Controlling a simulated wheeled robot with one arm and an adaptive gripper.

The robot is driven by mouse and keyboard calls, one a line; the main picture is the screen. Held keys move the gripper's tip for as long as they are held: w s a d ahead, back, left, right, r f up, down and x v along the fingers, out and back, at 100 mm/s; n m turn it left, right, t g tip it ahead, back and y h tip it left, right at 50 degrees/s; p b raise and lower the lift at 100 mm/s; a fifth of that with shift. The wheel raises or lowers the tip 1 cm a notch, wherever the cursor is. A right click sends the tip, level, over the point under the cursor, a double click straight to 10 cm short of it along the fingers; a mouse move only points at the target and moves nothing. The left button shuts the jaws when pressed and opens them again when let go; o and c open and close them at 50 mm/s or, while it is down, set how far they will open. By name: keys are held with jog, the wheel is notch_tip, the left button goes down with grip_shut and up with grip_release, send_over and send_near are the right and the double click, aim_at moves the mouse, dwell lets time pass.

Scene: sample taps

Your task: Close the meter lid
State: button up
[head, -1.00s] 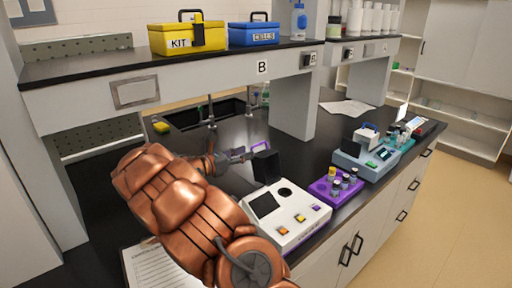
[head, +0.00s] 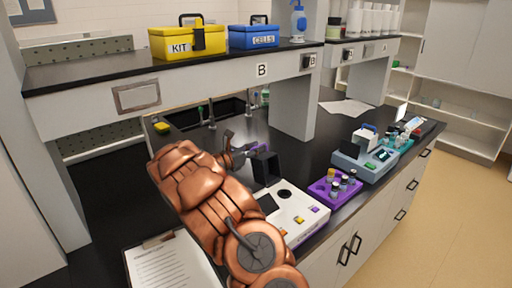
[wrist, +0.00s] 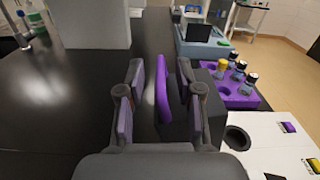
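The white meter (head: 300,207) stands on the black bench, with a round well (head: 284,194) and coloured buttons on top. Its black lid (head: 266,172) is raised at the meter's back left; it also shows in the wrist view (wrist: 207,88). A purple handle-like bar (wrist: 163,92) stands upright beside the lid. My gripper (wrist: 163,95) is open, with one finger on each side of the bar and a visible gap to the left finger. The right finger is between the bar and the lid or overlaps the lid. In the head view my gripper (head: 242,154) is partly hidden by my arm.
A purple vial rack (head: 335,188) and a grey-blue device (head: 365,157) stand right of the meter. A clipboard (head: 170,265) lies at the front left. A shelf (head: 180,90) with yellow and blue boxes hangs over the bench, and a sink lies behind.

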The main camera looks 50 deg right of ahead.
jog(key=shift+c, duration=0.3)
grip_shut()
dwell(0.4)
